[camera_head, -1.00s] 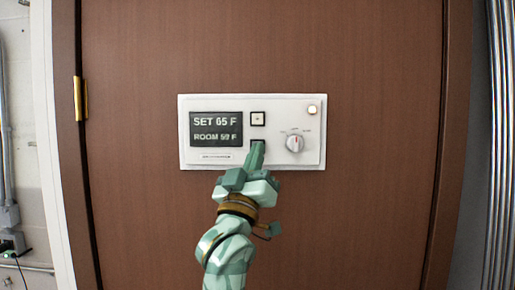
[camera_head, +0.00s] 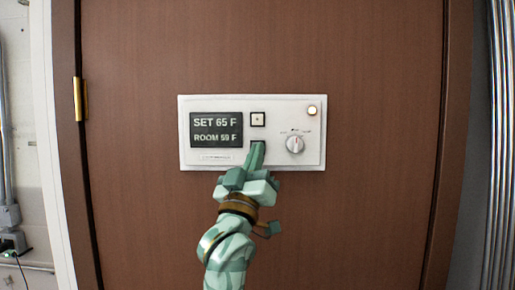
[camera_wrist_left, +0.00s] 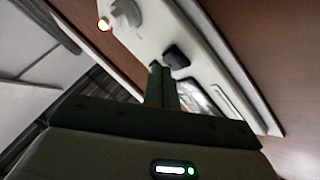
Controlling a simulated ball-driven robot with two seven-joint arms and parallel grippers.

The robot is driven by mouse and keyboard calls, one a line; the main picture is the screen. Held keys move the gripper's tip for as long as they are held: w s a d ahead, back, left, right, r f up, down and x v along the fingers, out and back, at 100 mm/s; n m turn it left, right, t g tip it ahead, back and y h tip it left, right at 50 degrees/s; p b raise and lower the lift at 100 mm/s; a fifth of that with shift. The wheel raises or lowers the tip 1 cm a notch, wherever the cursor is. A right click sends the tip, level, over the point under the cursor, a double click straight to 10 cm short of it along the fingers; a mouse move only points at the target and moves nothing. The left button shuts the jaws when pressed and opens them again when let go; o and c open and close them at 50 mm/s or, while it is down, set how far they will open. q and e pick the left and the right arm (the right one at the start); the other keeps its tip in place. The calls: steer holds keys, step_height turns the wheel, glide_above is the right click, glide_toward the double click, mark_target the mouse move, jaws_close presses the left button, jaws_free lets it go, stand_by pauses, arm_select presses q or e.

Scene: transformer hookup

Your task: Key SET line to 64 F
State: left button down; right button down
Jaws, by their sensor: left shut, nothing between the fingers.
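A white thermostat panel (camera_head: 273,104) is mounted on a brown door. Its dark display (camera_head: 217,129) reads SET 65 F above ROOM 59 F. In the left wrist view, the shut fingers (camera_wrist_left: 159,75) point at the panel, near a dark button (camera_wrist_left: 176,57).
A round dial (camera_head: 295,144) and a small lit lamp (camera_head: 312,110) sit on the panel's right side. A brass hinge (camera_head: 80,98) is at the door's left edge. Metal pipes (camera_head: 500,140) run along the far right. The door around the panel is clear.

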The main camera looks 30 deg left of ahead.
arm_select(q)
steer(key=shift+w+a, duration=0.25)
steer(key=shift+w, duration=0.1)
stand_by(0.6)
steer(key=shift+s+d+p, duration=0.15)
steer(key=shift+p, duration=0.15)
steer(key=shift+s+d, duration=0.3)
steer(key=shift+s, duration=0.25)
steer(key=s+d, duration=0.1)
steer(key=s+p, duration=0.1)
steer(key=s+d+p, duration=0.1)
steer(key=s, duration=0.1)
steer(key=shift+s+d, duration=0.1)
steer(key=shift+d, duration=0.2)
stand_by(0.8)
